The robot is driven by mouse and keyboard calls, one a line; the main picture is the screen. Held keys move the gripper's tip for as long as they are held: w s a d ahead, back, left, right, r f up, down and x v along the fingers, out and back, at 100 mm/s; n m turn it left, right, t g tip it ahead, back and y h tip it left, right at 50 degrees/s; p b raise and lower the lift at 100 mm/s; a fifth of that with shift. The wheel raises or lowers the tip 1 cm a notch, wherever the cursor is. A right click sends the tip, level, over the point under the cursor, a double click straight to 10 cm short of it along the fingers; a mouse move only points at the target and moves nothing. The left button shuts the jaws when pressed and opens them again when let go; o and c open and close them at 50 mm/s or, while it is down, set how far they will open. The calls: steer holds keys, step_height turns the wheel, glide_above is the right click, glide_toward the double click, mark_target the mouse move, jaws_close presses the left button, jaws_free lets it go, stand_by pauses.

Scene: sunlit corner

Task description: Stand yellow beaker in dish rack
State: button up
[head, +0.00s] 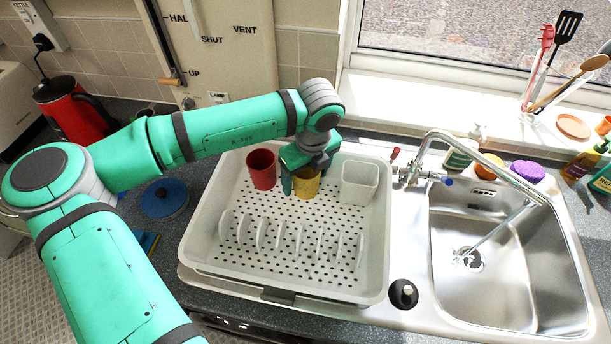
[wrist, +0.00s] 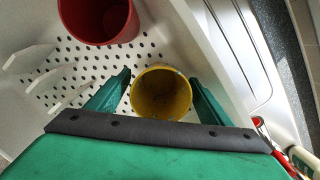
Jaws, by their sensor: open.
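The yellow beaker (head: 306,184) stands upright, mouth up, on the perforated floor of the white dish rack (head: 205,255), near its back edge. My gripper (head: 304,182) is lowered over it. In the wrist view the yellow beaker (wrist: 161,93) sits between the two green fingers of my gripper (wrist: 160,95). The fingers are spread, one on each side, with a small gap on the left; contact on the right side is hard to tell. My gripper hides part of the beaker in the head view.
A red beaker (head: 262,169) stands left of the yellow one in the rack, and a clear square container (head: 359,183) stands to the right. White plate prongs (head: 280,238) line the front. The sink (head: 490,255) and tap (head: 470,150) are to the right.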

step_height(320, 180, up, 12)
steer(key=s+d, duration=0.1)
steer(key=shift+s+r, duration=0.15)
steer(key=shift+s, duration=0.05)
stand_by(0.7)
